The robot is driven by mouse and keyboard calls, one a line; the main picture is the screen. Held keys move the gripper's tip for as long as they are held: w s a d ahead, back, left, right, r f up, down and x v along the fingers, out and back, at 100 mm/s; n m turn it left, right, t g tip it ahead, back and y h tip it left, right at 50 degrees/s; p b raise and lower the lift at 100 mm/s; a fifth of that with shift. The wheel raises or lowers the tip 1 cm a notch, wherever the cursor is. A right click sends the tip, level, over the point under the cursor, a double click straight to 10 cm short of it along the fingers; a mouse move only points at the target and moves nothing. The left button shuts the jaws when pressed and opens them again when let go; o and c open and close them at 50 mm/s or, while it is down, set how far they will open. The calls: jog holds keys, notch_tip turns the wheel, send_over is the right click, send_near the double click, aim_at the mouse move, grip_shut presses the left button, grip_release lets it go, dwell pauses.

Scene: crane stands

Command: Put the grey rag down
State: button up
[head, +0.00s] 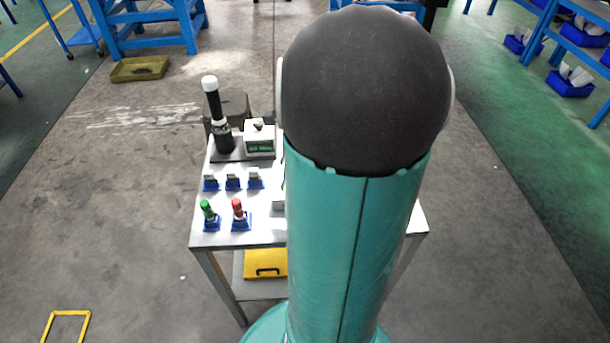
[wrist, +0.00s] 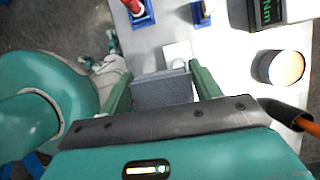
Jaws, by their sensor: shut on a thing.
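In the wrist view my gripper (wrist: 162,80) is shut on the grey rag (wrist: 162,91), a flat dark grey piece between its two green fingers. The rag is over or at the edge of the white cart top (wrist: 225,65); I cannot tell whether it touches it. In the head view my own arm hides the gripper and the rag. The cart top (head: 265,226) shows left of my arm there.
The cart holds a red-topped piece (head: 238,208), a green-topped piece (head: 207,210), several small blue stands and a black cylinder (head: 222,135).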

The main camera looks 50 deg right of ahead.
jog(key=shift+s+a+f, duration=0.2)
jog(key=shift+a+f, duration=0.1)
jog(key=shift+a, duration=0.05)
jog(key=shift+d+f, duration=0.15)
jog(key=shift+f, duration=0.05)
jog(key=w+d+f, duration=0.2)
jog(key=d+f, duration=0.1)
jog(key=w+d+f, duration=0.2)
jog(key=d+f, duration=0.1)
jog(key=d, duration=0.1)
jog(key=w+d+f, duration=0.2)
jog(key=d+f, duration=0.1)
jog(key=d, duration=0.1)
jog(key=shift+d, duration=0.15)
jog(key=shift+w+d+f, duration=0.2)
jog(key=shift+d+f, duration=0.05)
jog(key=shift+f, duration=0.1)
jog(key=shift+d+f, duration=0.1)
jog(key=shift+f, duration=1.4)
jog(key=shift+f, duration=0.2)
jog(key=o, duration=1)
jog(key=shift+c, duration=0.2)
